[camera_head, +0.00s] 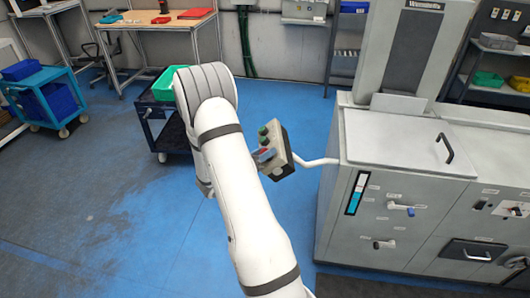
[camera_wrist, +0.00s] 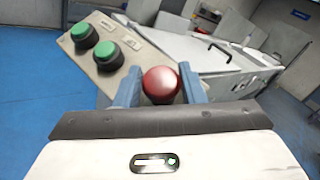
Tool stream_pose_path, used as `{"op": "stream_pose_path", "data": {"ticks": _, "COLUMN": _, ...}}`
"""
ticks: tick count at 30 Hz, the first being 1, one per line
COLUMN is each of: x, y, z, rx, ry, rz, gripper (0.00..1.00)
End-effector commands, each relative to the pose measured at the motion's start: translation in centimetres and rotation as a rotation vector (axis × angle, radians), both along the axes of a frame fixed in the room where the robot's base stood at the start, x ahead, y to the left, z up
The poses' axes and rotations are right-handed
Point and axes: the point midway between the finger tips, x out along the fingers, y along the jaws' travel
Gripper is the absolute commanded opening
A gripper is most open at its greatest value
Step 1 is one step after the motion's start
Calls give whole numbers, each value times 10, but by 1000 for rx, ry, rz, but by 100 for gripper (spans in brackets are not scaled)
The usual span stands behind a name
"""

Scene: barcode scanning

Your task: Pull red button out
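The red button (camera_wrist: 161,84) is round and sits on a grey-beige control box (camera_wrist: 104,52) beside two green buttons (camera_wrist: 93,45). My gripper (camera_wrist: 161,80) has its two blue fingers on either side of the red button, very close to its edges. I cannot tell whether they press on it. The button's stem and base are hidden behind its cap and the gripper body. In the head view the control box (camera_head: 281,160) stands on a white bent arm, and my blue fingers (camera_head: 264,155) reach its face, where the red button is mostly hidden.
A large grey machine (camera_head: 400,190) stands right of the box, joined to it by the bent white arm (camera_head: 317,161). A dark cart (camera_head: 171,138) with a green bin (camera_head: 163,85) stands behind my arm.

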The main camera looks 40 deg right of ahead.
Motion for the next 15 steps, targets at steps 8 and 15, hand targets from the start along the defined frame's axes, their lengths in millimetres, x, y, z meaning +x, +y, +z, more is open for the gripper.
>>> {"op": "stream_pose_path", "data": {"ticks": 8, "x": 0, "y": 0, "z": 0, "rx": 0, "ry": 0, "rz": 0, "gripper": 13}}
{"op": "stream_pose_path", "data": {"ticks": 15, "x": 0, "y": 0, "z": 0, "rx": 0, "ry": 0, "rz": 0, "gripper": 0}}
